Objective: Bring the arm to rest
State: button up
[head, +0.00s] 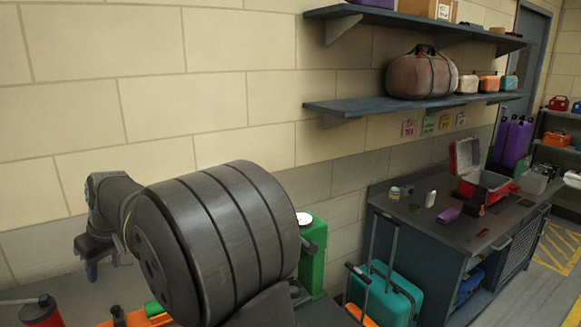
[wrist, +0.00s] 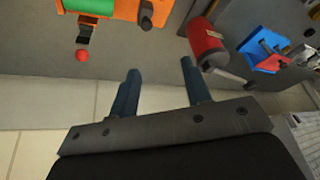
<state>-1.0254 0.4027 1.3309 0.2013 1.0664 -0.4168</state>
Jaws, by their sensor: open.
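My gripper (wrist: 165,78) is open and empty in the wrist view, with its two blue-grey fingers apart.
A red cylinder (wrist: 206,42) lies beyond the right finger; it also shows in the head view (head: 41,312). A red ball (wrist: 82,56), an orange machine with a green roller (wrist: 90,6) and a blue tray (wrist: 262,54) are nearby. A workbench (head: 450,228) stands right, below wall shelves (head: 400,103).

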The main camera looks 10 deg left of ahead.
jog(key=shift+s+f+m+t, duration=0.1)
jog(key=shift+s+f+m, duration=0.05)
jog(key=shift+m, duration=0.75)
jog(key=shift+s+f+m+t, duration=0.1)
jog(key=shift+s+f+m, duration=0.1)
jog(key=shift+m, duration=0.7)
jog(key=shift+s+f+m+t, duration=0.1)
jog(key=shift+s+m, duration=0.05)
jog(key=shift+m, duration=0.75)
jog(key=shift+a, duration=0.1)
grip_shut()
jog(key=s+a+f+n+t+h, duration=0.2)
jog(key=s+a+f+n+t, duration=0.25)
jog(key=s, duration=0.45)
jog(key=shift+m+t, duration=0.45)
jog(key=shift+m, duration=0.4)
jog(key=x, duration=0.4)
jog(key=d+x, duration=0.1)
jog(key=x, duration=0.3)
jog(key=w+x, duration=0.1)
jog(key=x, duration=0.3)
jog(key=shift+w+d, duration=0.2)
jog(key=shift+w, duration=0.05)
jog(key=shift+w+d, duration=0.15)
jog(key=shift+w, duration=0.45)
